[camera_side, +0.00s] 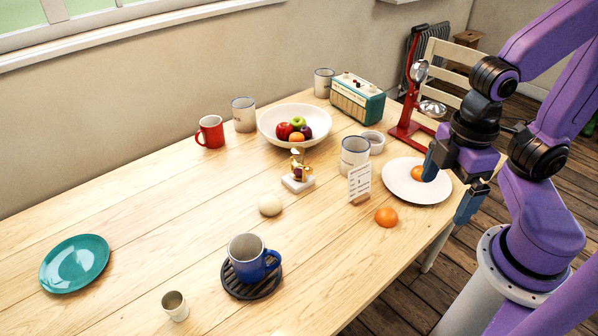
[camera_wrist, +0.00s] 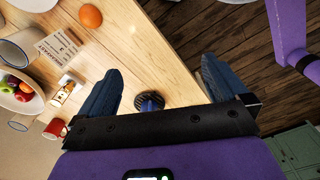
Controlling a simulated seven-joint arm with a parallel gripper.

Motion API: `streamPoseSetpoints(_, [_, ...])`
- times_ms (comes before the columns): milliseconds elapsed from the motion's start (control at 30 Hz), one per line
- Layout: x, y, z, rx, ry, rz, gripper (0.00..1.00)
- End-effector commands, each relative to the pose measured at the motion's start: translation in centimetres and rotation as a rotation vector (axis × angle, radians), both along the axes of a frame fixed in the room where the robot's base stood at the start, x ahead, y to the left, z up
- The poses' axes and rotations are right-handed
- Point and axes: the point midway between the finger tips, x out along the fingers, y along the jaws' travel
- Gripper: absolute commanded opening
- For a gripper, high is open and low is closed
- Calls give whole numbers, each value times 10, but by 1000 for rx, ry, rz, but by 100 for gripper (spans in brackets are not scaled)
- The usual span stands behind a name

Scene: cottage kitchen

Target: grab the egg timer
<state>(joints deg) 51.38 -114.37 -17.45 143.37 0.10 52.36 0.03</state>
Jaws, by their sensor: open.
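No object is clearly marked as the egg timer. A cream, rounded, egg-like object (camera_side: 270,205) sits on the table's middle in the side view and may be it; I cannot make it out in the wrist view. Behind it stands a small gold piece on a white base (camera_side: 297,180), also in the wrist view (camera_wrist: 64,88); I cannot tell what it is. My gripper (camera_side: 452,186) is open and empty at the table's right edge, by the white plate, well apart from both. Its spread fingers show in the wrist view (camera_wrist: 160,82).
A white plate (camera_side: 402,190) with an orange fruit, a loose orange (camera_side: 386,217), a card (camera_side: 359,184) and a mug (camera_side: 354,151) stand between my gripper and the cream object. A blue mug (camera_side: 247,257) stands on a dark trivet in front. The left table is mostly clear.

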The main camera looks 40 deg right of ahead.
Motion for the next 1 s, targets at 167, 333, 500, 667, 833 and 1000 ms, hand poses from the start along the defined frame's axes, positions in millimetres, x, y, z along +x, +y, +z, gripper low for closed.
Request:
streamPoseSetpoints(167, [0,0,0,0,0,0,100])
streamPoseSetpoints(333, [0,0,0,0,0,0,100])
streamPoseSetpoints(500, [0,0,0,0,0,0,94])
streamPoseSetpoints(667, [0,0,0,0,0,0,64])
streamPoseSetpoints(833, [0,0,0,0,0,0,64])
streamPoseSetpoints(1000, [11,7,2,-2,1,-23,64])
